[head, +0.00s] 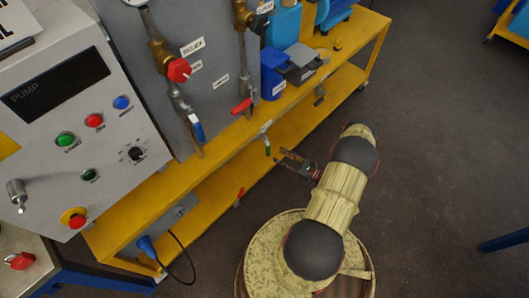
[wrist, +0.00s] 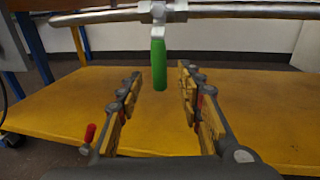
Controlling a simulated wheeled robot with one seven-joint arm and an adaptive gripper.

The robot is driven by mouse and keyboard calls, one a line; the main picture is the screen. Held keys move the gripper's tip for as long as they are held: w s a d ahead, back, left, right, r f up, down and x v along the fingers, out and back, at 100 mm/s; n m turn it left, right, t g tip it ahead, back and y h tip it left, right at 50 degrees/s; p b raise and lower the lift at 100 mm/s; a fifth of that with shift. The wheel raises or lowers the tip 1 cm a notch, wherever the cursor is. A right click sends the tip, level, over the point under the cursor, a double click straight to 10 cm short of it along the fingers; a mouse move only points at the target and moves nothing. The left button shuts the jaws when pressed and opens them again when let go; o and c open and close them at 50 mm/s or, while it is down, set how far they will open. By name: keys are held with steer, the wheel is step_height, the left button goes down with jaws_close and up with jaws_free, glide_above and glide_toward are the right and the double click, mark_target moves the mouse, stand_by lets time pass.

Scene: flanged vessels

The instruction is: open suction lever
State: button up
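A green lever (head: 267,150) hangs down from a pipe under the front edge of the yellow bench; its label is too small to read. In the wrist view the green lever (wrist: 158,62) hangs straight down from a valve on a horizontal metal pipe (wrist: 225,11). It stands at the far end of the gap between my fingers, near the tips, with no clear contact. My gripper (head: 281,160) is open and empty just right of the lever in the head view. It also shows open in the wrist view (wrist: 159,85).
A lower yellow shelf (wrist: 60,110) runs beneath the pipe, with a red lever (wrist: 88,134) at left. Above are a blue lever (head: 198,131), a red lever (head: 241,106) and a pump panel (head: 75,110).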

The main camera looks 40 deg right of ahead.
mark_target(268, 150)
steer(key=b+x, duration=0.2)
steer(key=x, duration=0.5)
steer(key=shift+w+a+r, duration=0.1)
steer(key=shift+w+a, duration=0.1)
steer(key=shift+w, duration=0.1)
steer(key=c, duration=0.3)
jaws_close()
stand_by(0.5)
